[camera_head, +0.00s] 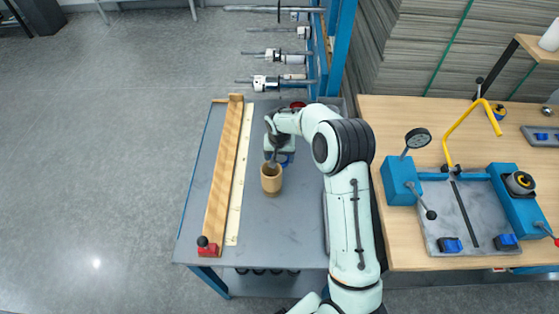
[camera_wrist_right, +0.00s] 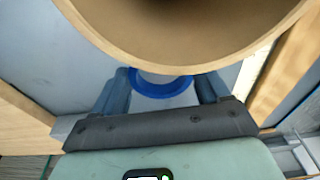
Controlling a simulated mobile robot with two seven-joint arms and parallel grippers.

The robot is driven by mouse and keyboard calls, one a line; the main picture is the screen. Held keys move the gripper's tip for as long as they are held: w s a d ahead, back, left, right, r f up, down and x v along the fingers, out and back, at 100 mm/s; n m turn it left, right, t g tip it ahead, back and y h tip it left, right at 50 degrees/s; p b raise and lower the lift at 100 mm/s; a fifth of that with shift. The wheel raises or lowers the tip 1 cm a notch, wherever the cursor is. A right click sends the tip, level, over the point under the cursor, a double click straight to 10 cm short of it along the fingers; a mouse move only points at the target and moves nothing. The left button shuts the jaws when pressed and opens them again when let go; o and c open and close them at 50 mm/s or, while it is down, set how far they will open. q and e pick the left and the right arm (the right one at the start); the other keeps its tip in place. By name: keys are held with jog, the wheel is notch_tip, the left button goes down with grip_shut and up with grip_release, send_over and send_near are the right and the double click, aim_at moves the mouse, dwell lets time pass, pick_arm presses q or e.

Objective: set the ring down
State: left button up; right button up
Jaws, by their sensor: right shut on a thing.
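The ring (camera_head: 271,183), a short tan tube with its open end up, is at my right gripper (camera_head: 274,163), over the grey tabletop (camera_head: 290,235). In the right wrist view its wide tan rim (camera_wrist_right: 175,66) fills the top and hides the fingertips of my right gripper (camera_wrist_right: 162,88). The gripper is shut on the ring, which looks upright. I cannot tell whether its lower end touches the tabletop. A blue round collar (camera_wrist_right: 163,88) shows between the fingers below the rim. My left gripper is not in view.
A long wooden board (camera_head: 223,180) and a pale strip (camera_head: 239,180) lie left of the ring, with a red-knobbed block (camera_head: 206,246) at the near end. The tabletop in front of the ring is clear. A wooden bench (camera_head: 400,245) with a blue fixture (camera_head: 400,178) stands right.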

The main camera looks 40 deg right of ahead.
notch_tip(320, 180, down, 3)
jog(key=shift+r, duration=0.15)
